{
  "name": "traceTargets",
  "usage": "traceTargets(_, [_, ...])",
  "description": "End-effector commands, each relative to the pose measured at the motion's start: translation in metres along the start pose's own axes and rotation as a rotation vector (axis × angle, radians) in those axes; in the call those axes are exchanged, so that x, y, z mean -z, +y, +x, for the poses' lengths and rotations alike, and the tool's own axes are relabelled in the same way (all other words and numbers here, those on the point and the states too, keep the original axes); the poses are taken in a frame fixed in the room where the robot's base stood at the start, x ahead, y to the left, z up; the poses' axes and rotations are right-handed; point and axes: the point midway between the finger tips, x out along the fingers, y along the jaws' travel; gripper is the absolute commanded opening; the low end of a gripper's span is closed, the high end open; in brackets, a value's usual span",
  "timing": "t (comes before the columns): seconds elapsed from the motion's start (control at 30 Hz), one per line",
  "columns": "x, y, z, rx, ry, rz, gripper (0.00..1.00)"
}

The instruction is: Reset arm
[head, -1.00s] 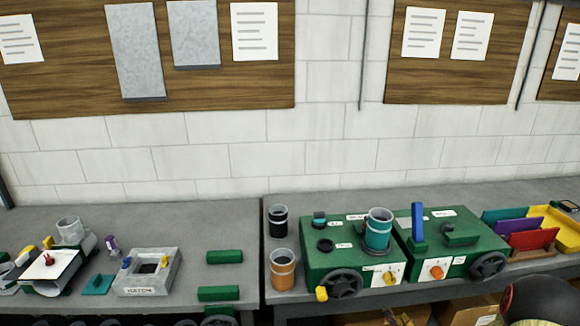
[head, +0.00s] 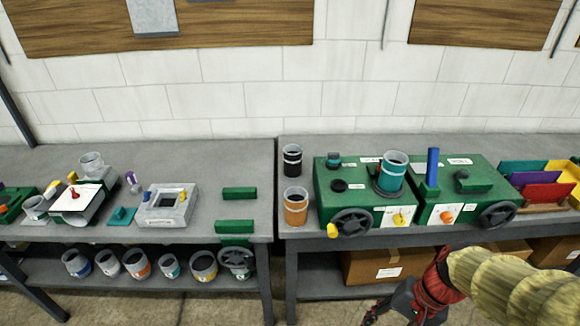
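My arm reaches in from the lower right of the head view, with a tan ribbed sleeve and a red and black wrist. My gripper (head: 388,308) is low in front of the right bench, below its top and apart from the things on it. It is dark, small and partly cut by the bottom edge, so whether its fingers are open or shut does not show. I see nothing clearly held in it.
Two green machines (head: 345,205) with black handwheels stand on the right bench (head: 300,238), a teal-banded duct (head: 393,172) on one. An orange-banded can (head: 296,207) stands left of them. A grey hatch frame (head: 182,203) lies on the left bench. Cardboard boxes (head: 385,266) fill the lower shelf.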

Motion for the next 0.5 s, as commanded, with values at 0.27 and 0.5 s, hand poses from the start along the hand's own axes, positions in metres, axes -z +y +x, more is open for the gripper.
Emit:
traceTargets(0.27, [-0.006, -0.006, -0.099, -0.212, 0.398, -0.474, 0.48])
traceTargets(0.5, [-0.036, -0.043, -0.148, -0.161, 0.58, -0.633, 0.48])
